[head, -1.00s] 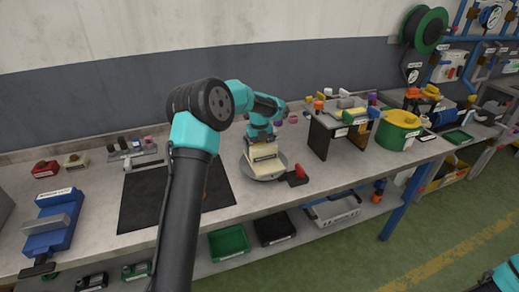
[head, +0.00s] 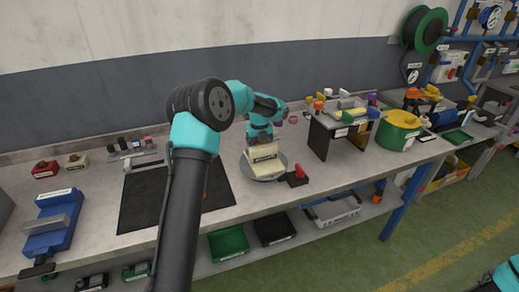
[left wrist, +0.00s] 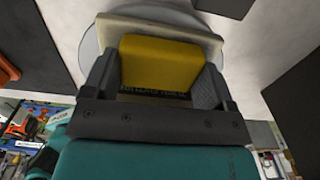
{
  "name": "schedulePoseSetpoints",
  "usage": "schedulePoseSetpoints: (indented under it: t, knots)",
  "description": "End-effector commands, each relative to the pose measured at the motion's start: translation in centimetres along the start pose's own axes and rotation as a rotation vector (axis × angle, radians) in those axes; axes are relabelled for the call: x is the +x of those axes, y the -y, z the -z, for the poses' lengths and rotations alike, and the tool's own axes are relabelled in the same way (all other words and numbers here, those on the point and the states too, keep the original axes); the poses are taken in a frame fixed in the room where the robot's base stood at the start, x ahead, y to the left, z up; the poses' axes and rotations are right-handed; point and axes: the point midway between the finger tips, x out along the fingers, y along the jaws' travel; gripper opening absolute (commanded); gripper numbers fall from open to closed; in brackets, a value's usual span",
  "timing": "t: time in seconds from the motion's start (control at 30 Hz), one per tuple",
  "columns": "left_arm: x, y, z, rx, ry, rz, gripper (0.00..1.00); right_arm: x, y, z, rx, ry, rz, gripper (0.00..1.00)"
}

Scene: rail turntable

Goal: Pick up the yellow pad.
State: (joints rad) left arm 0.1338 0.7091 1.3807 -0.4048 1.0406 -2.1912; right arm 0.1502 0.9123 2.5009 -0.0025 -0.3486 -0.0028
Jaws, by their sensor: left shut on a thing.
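The yellow pad (left wrist: 160,65) is a thick block with rounded edges, seen between my left gripper's two dark fingers in the left wrist view. My left gripper (left wrist: 160,85) is shut on it. Beyond the pad lies a cream block (left wrist: 205,41) on the round grey turntable (left wrist: 88,46). In the head view, my left gripper (head: 262,140) is just above the cream block (head: 264,152) on the turntable (head: 252,175). The pad is hard to make out there. Whether it touches the cream block is unclear. My right gripper is not in view.
A red-topped dark piece (head: 298,177) sits right of the turntable. A dark mat (head: 140,205) lies left of it. A raised stand (head: 322,140) with several parts and a green-and-yellow drum (head: 398,130) stand to the right. A blue vise (head: 52,225) is at far left.

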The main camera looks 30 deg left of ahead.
Motion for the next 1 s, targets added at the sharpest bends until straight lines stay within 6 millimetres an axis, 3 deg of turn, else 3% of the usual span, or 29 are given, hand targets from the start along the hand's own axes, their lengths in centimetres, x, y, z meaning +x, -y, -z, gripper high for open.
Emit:
schedulePoseSetpoints:
  t: [0.27, 0.8, 1.0]
  knots:
    - [-0.7, 0.0, 0.0, 0.000, 0.001, 0.000, 0.52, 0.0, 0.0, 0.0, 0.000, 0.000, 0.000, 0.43]
    - [-9.1, 0.1, 0.0, 0.000, 0.002, 0.002, 0.52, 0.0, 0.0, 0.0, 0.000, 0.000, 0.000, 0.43]
    - [-10.0, 0.0, 0.0, 0.000, 0.000, 0.000, 0.52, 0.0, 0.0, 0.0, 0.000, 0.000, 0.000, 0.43]
